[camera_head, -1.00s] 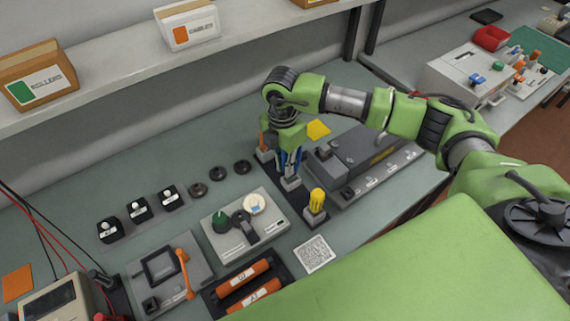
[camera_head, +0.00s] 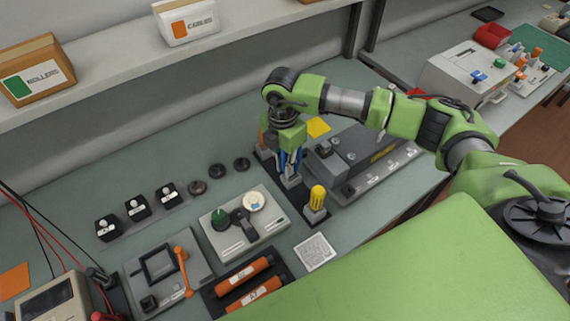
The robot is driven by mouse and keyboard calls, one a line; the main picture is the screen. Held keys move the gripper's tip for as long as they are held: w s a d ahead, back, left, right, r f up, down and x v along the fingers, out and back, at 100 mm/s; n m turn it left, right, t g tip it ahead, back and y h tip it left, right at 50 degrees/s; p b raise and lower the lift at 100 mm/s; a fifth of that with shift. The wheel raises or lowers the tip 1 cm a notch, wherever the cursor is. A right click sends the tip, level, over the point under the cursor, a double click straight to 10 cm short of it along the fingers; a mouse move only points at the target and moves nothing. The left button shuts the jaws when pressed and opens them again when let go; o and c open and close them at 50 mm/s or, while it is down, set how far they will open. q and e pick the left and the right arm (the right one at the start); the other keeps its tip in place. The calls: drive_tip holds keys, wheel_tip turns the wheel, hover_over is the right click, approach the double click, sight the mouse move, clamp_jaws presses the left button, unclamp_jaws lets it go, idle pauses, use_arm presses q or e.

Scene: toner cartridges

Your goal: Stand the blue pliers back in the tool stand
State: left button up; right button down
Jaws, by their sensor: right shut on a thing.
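The tool stand (camera_head: 289,180) is a dark base with grey sockets on the bench, right of centre in the head view. A yellow-handled tool (camera_head: 317,196) stands in its front socket, and an orange-handled tool (camera_head: 262,138) shows at the back one. My right gripper (camera_head: 290,156) points down over the middle socket and is shut on the blue pliers (camera_head: 284,161). The pliers are upright, with their lower end at the grey socket; I cannot tell how deep they sit. The gripper hides their upper part. My left gripper is not in view.
A grey machine (camera_head: 365,160) stands close to the right of the stand. A panel with a green knob (camera_head: 220,216) lies to the left. Orange cylinders (camera_head: 246,273) lie in a dark tray in front. A shelf (camera_head: 110,75) with boxes runs above the bench.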

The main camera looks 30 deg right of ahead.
drive_tip(key=c, duration=2)
unclamp_jaws()
drive_tip(key=shift+o, duration=0.2)
drive_tip(key=shift+r, duration=0.1)
drive_tip(key=r, duration=1.2)
drive_tip(key=shift+w+a, duration=0.1)
drive_tip(key=shift+w, duration=0.1)
drive_tip(key=shift+f, duration=0.1)
